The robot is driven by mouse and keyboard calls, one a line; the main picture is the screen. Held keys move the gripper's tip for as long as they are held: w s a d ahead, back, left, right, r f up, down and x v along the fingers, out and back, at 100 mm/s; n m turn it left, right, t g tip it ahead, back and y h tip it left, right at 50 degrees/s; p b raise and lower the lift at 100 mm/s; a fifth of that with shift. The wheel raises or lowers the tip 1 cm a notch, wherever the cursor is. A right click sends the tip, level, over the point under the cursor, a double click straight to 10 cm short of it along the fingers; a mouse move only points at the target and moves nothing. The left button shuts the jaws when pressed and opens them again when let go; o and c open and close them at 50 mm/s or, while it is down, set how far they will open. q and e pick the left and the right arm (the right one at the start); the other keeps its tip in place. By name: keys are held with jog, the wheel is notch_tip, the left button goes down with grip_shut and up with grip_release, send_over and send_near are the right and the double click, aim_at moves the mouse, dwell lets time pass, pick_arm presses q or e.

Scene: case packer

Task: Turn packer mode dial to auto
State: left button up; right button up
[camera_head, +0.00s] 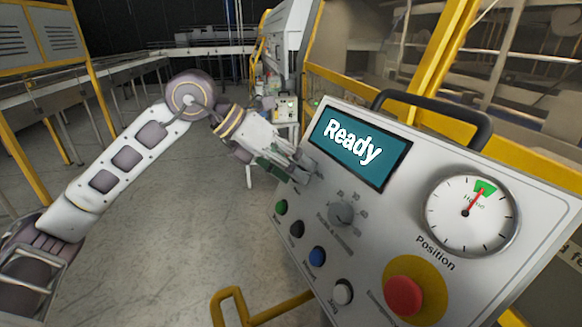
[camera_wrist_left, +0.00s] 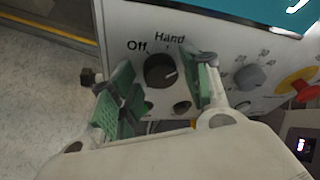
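The black packer mode dial (camera_wrist_left: 159,70) shows in the left wrist view on the grey panel, with "Off" at its left and "Hand" above it. A pale mark on the dial's face lies toward its right side. No "Auto" label shows; the right finger covers part of that side. My left gripper (camera_wrist_left: 157,60) is open, its green-padded fingers on either side of the dial with gaps visible; contact cannot be told. In the head view the left gripper (camera_head: 297,167) is at the panel's left edge and hides the dial. My right gripper is not in view.
The control panel (camera_head: 400,215) carries a "Ready" screen (camera_head: 360,148), a grey speed knob (camera_head: 341,213), several push buttons, a position gauge (camera_head: 470,214) and a red emergency stop (camera_head: 403,295). A black handle (camera_head: 440,112) tops it. Open floor (camera_head: 170,250) lies to the left.

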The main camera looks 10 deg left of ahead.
pick_arm(q)
jog(key=shift+o, duration=0.3)
jog(key=v, duration=1.2)
dwell(0.7)
